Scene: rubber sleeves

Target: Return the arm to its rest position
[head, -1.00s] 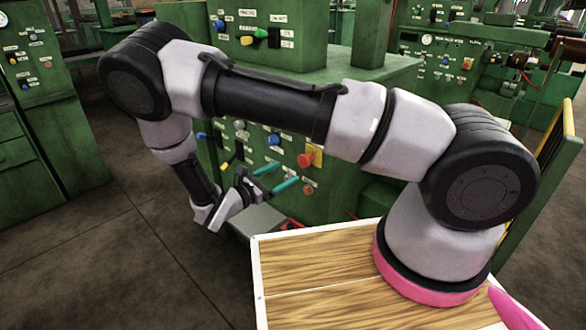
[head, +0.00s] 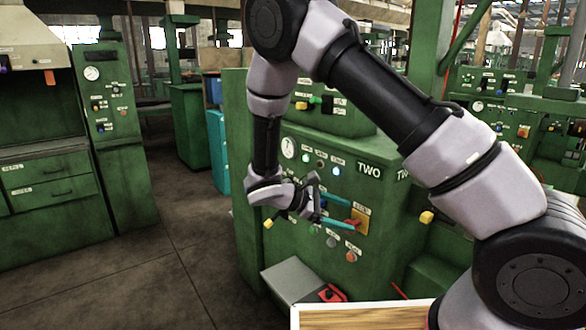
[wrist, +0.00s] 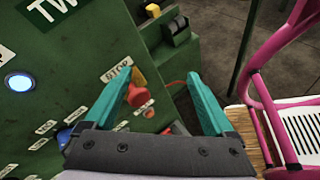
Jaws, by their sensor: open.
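My gripper (head: 328,209) has two teal fingers and hangs from my arm in front of the green machine (head: 244,170) labelled TWO. In the wrist view, my gripper (wrist: 160,95) is open, its teal fingers spread apart with nothing held. A red knob (wrist: 139,96) by a STOP label shows beside the left finger in the wrist view. I cannot tell whether the finger touches it. In the head view, the red knob (head: 353,222) on its yellow plate is just right of the fingertips. My arm is raised and bent, reaching across the machine's front.
A grey box (head: 288,278) with a red part is on the floor below my gripper. A wooden top with a white rim (head: 360,318) is at the bottom. A pink frame (wrist: 262,92) stands at right in the wrist view. Open floor (head: 180,240) lies left.

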